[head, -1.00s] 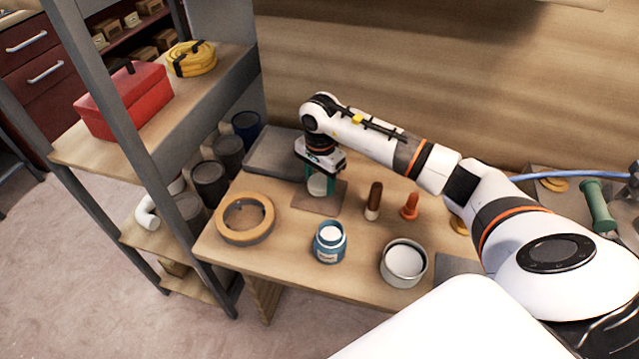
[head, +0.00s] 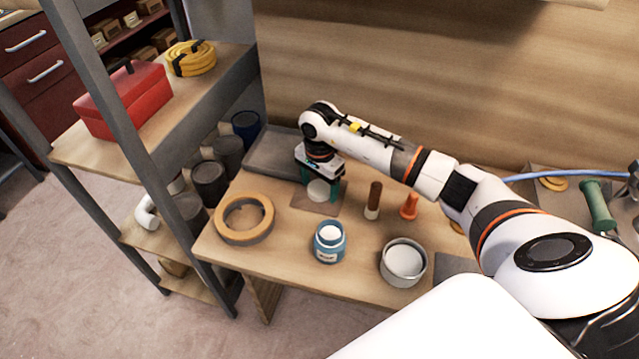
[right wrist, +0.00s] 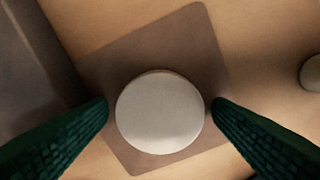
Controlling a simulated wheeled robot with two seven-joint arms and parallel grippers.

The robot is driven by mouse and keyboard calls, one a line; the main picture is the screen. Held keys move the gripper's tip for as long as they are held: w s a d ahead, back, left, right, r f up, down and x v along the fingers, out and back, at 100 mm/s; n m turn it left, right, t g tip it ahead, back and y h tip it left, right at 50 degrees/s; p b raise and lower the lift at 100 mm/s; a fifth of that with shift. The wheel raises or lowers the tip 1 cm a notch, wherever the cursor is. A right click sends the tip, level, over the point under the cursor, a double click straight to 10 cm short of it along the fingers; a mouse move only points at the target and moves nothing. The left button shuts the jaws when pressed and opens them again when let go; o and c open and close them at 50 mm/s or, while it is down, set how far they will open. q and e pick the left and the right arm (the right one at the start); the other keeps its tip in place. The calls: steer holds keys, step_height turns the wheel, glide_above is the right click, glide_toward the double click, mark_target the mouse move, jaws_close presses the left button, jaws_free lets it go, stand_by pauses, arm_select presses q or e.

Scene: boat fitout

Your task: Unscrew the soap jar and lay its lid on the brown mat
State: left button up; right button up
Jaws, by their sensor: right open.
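The brown mat (head: 328,206) lies on the bench, near the dark grey tray. The round white lid (head: 318,191) lies flat on it; in the right wrist view the lid (right wrist: 160,112) is inside the mat's outline (right wrist: 185,35). My right gripper (right wrist: 160,106) is open, with a green finger on either side of the lid and a small gap at each side. In the head view the right gripper (head: 320,186) points down over the mat. The blue soap jar (head: 329,246) stands upright nearer the front edge, its lid off and its round top pale. My left gripper is not in view.
A tan ring (head: 228,233) lies left of the jar and a round tin (head: 403,263) stands right of it. A brown-handled item (head: 374,200) and an orange item (head: 409,206) stand right of the mat. The grey tray (head: 268,155) lies behind it.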

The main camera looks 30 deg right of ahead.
mark_target(319, 188)
step_height(319, 188, up, 12)
steer(key=shift+b, duration=0.4)
